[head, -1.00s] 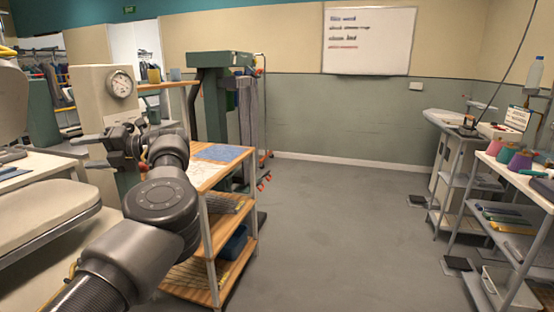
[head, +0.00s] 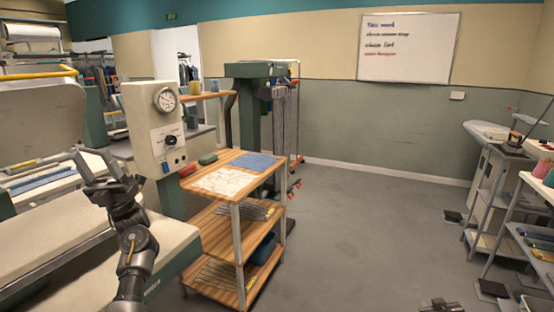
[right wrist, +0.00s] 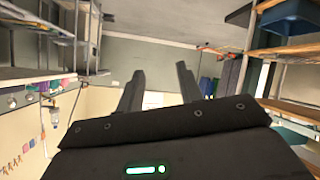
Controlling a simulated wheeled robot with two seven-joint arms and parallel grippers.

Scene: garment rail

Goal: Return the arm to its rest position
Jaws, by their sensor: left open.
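My left gripper (head: 92,156) is at the left in the head view, in front of the padded press bed. Its jaws are apart, with nothing visible between them, and its arm comes up from the bottom edge. My right gripper (head: 440,305) only just shows at the bottom edge of the head view, over the floor. In the right wrist view (right wrist: 160,85) its two dark fingers stand apart with nothing between them.
A pale press (head: 30,235) with a gauge box (head: 152,125) stands at left. The wooden cart (head: 215,207) beside it holds cloths. A shelf rack (head: 512,222) and a bench (head: 488,131) stand at right. The middle floor (head: 360,230) is clear.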

